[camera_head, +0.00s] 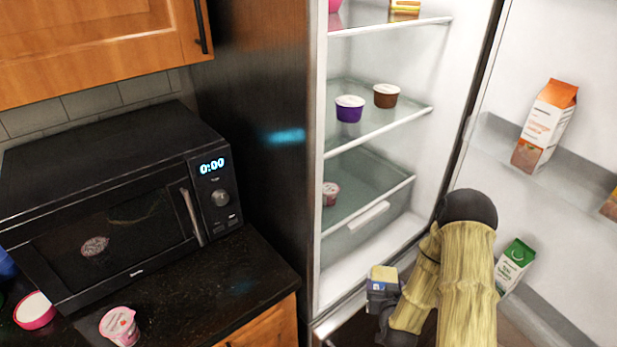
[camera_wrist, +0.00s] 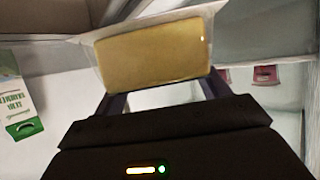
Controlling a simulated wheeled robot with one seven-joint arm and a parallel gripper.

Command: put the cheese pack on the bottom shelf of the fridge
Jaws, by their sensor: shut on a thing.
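The cheese pack (camera_wrist: 153,54) is a yellow block in clear wrapping, held between the fingers of my gripper (camera_wrist: 160,98) in the wrist view. In the head view the cheese pack (camera_head: 382,274) shows small at the end of my gripper (camera_head: 382,296), in front of the fridge's lower opening. The fridge (camera_head: 319,200) stands open. A white floor surface lies below the drawer.
The open fridge door (camera_head: 545,60) is at the right, with an orange carton (camera_head: 545,125) and a green carton (camera_head: 514,265) in its racks. Two cups (camera_head: 349,108) stand on the shelf above. A microwave (camera_head: 120,205) sits on the counter at the left, near a pink yogurt cup (camera_head: 119,326).

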